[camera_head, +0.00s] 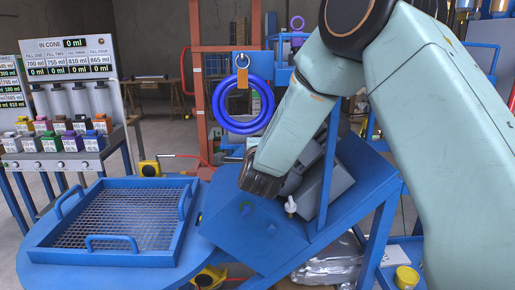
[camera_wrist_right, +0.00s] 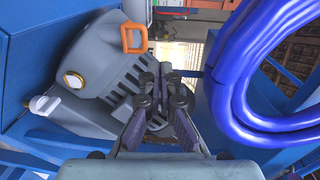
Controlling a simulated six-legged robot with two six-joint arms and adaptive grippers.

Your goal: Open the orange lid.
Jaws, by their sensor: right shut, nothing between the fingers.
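No part is plainly an orange lid. An orange square loop (camera_wrist_right: 133,37) stands on the grey ribbed machine housing (camera_wrist_right: 95,65), up and left of my gripper in the right wrist view. I cannot tell if it belongs to a lid. My right gripper (camera_wrist_right: 162,88) is shut and empty, with its fingers pointing away past the ribbed side of the housing, apart from the orange loop. In the head view my right arm comes in from the right and hides the gripper and much of the machine. My left gripper is out of view.
A coiled blue hose (camera_wrist_right: 265,75) is close on the right; it also hangs by an orange tag in the head view (camera_head: 217,108). A white knob (camera_head: 290,206) is on the machine. A blue mesh tray (camera_head: 45,240) and a dispenser rack (camera_head: 75,45) stand left.

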